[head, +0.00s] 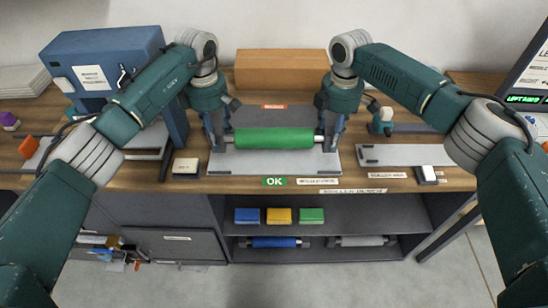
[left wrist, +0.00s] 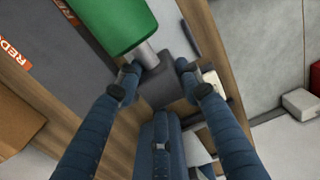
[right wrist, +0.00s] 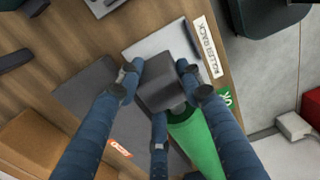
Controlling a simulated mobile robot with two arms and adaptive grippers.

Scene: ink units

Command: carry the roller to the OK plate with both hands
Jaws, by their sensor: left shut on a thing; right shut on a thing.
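The green roller (head: 273,138) lies level, left to right, with a dark grey block at each end. My left gripper (head: 217,146) is shut on its left end block, also in the left wrist view (left wrist: 160,90). My right gripper (head: 331,146) is shut on its right end block, also in the right wrist view (right wrist: 158,88). The light grey OK plate (head: 262,164) lies under and in front of the roller, with a green OK label (head: 274,182) at its front edge. I cannot tell whether the roller touches the plate.
A REDO label (head: 274,106) marks a darker plate behind the roller. A cardboard box (head: 282,69) stands at the back, a blue machine (head: 103,67) at the left. A bare grey plate (head: 405,155) lies to the right. The shelf below holds ink blocks (head: 279,216) and other rollers (head: 270,242).

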